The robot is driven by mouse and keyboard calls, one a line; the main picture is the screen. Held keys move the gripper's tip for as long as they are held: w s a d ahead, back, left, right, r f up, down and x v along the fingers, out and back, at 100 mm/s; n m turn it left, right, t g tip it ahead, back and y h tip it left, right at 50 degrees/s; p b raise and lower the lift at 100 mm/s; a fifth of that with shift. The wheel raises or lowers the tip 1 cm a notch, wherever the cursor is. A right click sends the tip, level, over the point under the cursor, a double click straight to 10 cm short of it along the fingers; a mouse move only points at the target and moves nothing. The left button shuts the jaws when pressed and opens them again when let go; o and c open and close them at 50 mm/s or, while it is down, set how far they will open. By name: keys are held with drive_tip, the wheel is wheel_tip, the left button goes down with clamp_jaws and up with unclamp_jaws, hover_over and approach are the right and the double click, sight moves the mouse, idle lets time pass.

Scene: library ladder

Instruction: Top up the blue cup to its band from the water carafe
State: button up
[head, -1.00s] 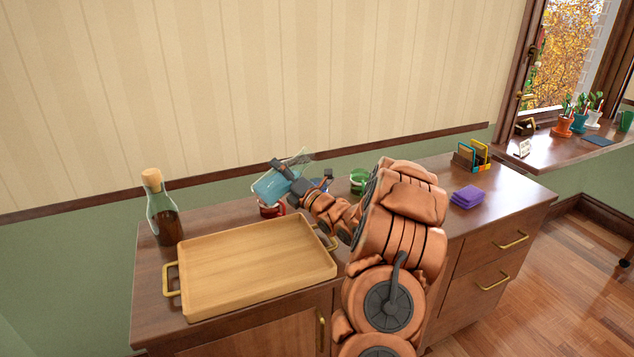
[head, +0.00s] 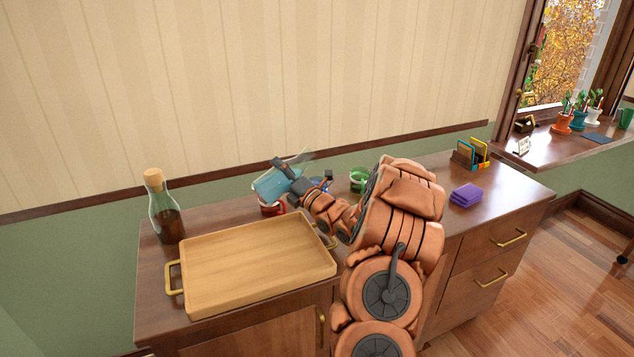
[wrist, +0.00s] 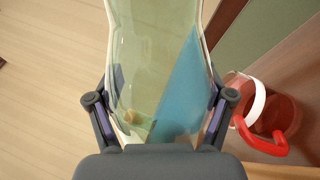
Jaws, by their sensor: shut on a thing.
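My gripper (head: 292,184) is shut on the clear water carafe (head: 271,186) and holds it tilted above the cabinet top, its mouth toward the upper right. In the wrist view the carafe (wrist: 135,60) fills the space between the fingers, with blue-tinted water (wrist: 180,85) slanting along its right side. The blue cup (head: 321,183) is mostly hidden behind my gripper, and its band and water level cannot be seen. I cannot tell whether water is flowing from the carafe.
A red cup (head: 271,209) stands just below the carafe, and a green cup (head: 358,178) stands to the right. A wooden tray (head: 255,265), a corked bottle of dark liquid (head: 166,215), purple cloths (head: 466,195) and a letter holder (head: 467,155) share the cabinet top.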

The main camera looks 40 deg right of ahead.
drive_tip(key=shift+d+r+m+h+b, duration=0.2)
drive_tip(key=shift+d+m+h+b, duration=0.3)
drive_tip(key=shift+m, duration=0.5)
idle(2.2)
drive_tip(key=shift+d, duration=0.1)
drive_tip(key=shift+a+n+y+p, duration=0.5)
drive_tip(key=shift+a+n+p, duration=0.15)
drive_tip(key=shift+n, duration=0.45)
drive_tip(key=shift+f+b, duration=0.3)
drive_tip(key=shift+b, duration=0.3)
drive_tip(key=shift+d+n+b, duration=0.1)
drive_tip(key=shift+n+b, duration=0.3)
drive_tip(key=shift+b, duration=0.35)
drive_tip(key=n+b, duration=0.1)
drive_tip(key=b, duration=0.2)
drive_tip(key=shift+f+y, duration=0.1)
drive_tip(key=shift+y, duration=0.3)
drive_tip(key=shift+r, duration=0.3)
drive_tip(key=shift+n+b, duration=0.3)
drive_tip(key=shift+b, duration=0.05)
drive_tip(key=shift+r+b, duration=0.1)
drive_tip(key=shift+b, duration=0.2)
